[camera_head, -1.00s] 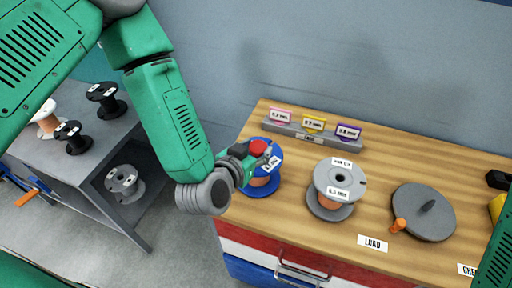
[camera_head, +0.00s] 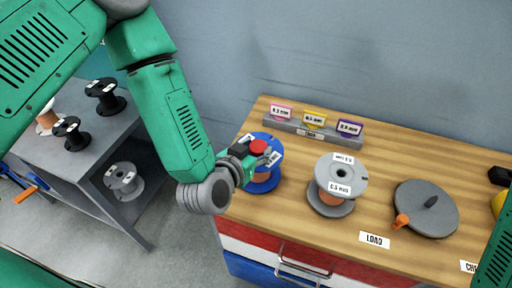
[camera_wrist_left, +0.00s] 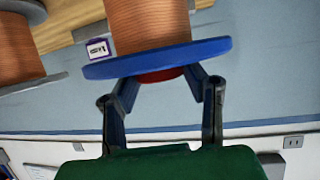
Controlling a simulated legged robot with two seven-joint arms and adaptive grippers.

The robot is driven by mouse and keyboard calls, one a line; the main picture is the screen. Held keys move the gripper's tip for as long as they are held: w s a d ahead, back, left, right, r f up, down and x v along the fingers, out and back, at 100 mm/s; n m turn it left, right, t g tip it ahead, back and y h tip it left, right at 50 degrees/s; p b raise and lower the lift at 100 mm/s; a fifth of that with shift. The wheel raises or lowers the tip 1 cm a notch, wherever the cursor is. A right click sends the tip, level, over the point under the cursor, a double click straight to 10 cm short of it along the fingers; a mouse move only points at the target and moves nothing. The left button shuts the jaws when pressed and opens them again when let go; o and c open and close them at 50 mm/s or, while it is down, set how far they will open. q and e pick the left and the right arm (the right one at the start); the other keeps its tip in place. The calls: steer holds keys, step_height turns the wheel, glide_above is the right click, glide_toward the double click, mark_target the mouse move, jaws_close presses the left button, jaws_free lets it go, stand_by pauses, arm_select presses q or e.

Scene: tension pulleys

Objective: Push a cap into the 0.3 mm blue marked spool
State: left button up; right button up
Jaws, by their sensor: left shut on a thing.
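The blue spool (camera_head: 264,186) with copper wire stands at the left end of the wooden bench top. A red cap (camera_head: 258,147) is at its upper blue flange. In the left wrist view the red cap (camera_wrist_left: 158,76) lies against the face of the blue flange (camera_wrist_left: 165,57), between the fingertips of my left gripper (camera_wrist_left: 162,83). My left gripper (camera_head: 256,160) is shut on the cap beside the spool's top. How deep the cap sits is hidden. The spool's label is too small to read surely. My right gripper is out of view.
A grey spool (camera_head: 326,197) with copper wire stands right of the blue one. Further right lies a grey disc (camera_head: 427,213) with an orange knob. A grey holder (camera_head: 312,136) with pink, yellow and purple tags stands behind. Several spools are on the grey shelf (camera_head: 100,150) at left.

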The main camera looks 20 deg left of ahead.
arm_select(q)
steer(key=shift+f, duration=0.15)
steer(key=o, duration=1)
steer(key=shift+c, duration=0.2)
steer(key=shift+s, duration=0.1)
steer(key=v, duration=0.7)
